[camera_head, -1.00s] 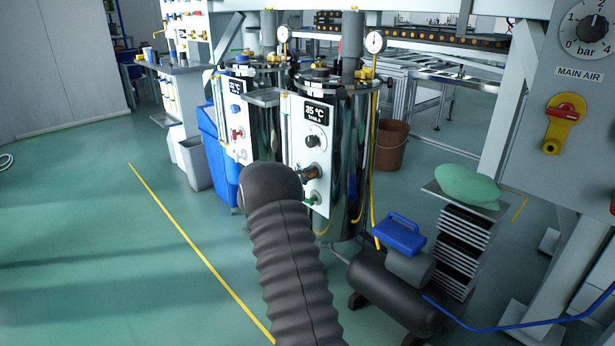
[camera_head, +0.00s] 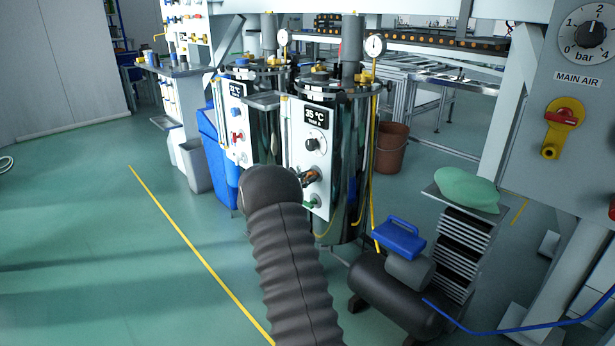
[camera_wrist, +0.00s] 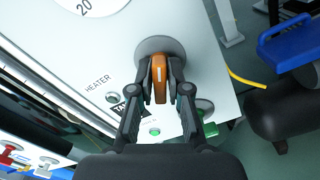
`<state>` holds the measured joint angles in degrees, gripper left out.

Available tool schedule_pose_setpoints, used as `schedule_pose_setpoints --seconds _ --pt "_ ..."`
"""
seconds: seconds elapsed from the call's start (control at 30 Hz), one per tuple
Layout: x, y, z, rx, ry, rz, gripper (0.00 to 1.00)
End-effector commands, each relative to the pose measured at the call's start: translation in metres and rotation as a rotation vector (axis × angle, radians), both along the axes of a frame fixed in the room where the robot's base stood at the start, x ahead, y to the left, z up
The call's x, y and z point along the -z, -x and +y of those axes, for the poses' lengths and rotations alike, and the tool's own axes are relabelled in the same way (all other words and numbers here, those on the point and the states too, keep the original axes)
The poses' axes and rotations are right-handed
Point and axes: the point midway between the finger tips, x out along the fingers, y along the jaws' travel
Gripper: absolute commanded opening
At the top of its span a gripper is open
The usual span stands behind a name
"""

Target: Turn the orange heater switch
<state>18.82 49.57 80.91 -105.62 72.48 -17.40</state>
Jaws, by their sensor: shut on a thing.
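The orange heater switch (camera_wrist: 160,80) is a knob on a round grey base on the white panel (camera_wrist: 205,50), beside the printed word HEATER. In the wrist view my gripper (camera_wrist: 161,92) has a finger on each side of the knob and is shut on it. A pale line runs along the knob's face, roughly upright in that view. In the head view the switch (camera_head: 311,175) shows as a small orange spot on the tank's white panel, partly hidden by my gripper (camera_head: 303,179). A small green light (camera_wrist: 155,132) shows below the knob.
A green knob (camera_wrist: 211,130) sits close to my right finger. A dark knob (camera_head: 315,145) and a 35 °C display (camera_head: 316,115) are above on the panel. A compressor (camera_head: 395,290) stands on the floor at right. Open floor lies to the left.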

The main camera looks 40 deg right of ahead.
Motion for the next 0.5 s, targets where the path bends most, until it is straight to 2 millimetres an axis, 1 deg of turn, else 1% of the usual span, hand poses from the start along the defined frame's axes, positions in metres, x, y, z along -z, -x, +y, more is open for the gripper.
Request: schedule_pose_setpoints --seconds 0.2,0.5 --pt "-0.0015 0.0002 -0.0001 0.0 0.016 0.198 0.0" --pt "-0.0014 0.0 -0.0001 0.0 0.032 0.408 0.0"
